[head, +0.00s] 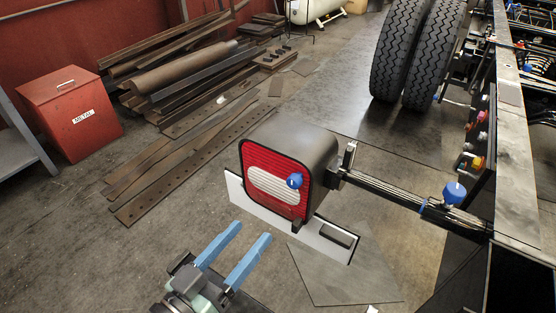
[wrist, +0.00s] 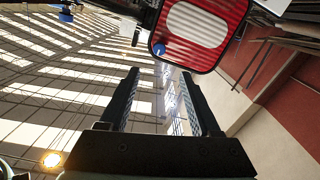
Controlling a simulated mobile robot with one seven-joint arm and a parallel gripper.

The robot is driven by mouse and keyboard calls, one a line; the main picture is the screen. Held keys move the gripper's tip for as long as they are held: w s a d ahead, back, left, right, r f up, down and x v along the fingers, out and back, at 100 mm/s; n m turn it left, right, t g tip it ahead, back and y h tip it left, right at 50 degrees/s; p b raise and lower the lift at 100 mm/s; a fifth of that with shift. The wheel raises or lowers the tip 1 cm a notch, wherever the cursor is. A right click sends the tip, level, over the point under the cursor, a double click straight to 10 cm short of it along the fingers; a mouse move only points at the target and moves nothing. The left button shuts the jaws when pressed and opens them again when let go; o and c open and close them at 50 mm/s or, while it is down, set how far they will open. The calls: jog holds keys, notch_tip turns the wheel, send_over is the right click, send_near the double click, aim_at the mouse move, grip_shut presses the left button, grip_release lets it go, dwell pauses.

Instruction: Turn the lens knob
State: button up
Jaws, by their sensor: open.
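The lens knob (head: 295,181) is a small blue knob on the face of a red and white tail lamp (head: 262,163) in a dark housing, at the centre of the head view. In the wrist view the lamp (wrist: 203,30) is at the top, with the blue knob (wrist: 159,49) at its lower left edge. My gripper (head: 252,234) is open and empty, with blue fingers pointing up toward the lamp. It is below and in front of the lamp, apart from the knob. In the wrist view the gripper (wrist: 159,75) points up, with a clear gap between its fingers.
A second blue knob (head: 454,194) stands on the bar (head: 385,191) that joins the lamp to the chassis rail (head: 515,150). A white plate (head: 326,239) sits behind and below the lamp. Tyres (head: 400,50), metal stock (head: 190,75) and a red bin (head: 68,113) are farther back.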

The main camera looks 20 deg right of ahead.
aim_at(292, 184)
jog(key=p+x, duration=0.1)
jog(key=x, duration=1.1)
jog(key=shift+w+d, duration=0.25)
jog(key=shift+d, duration=0.1)
grip_shut()
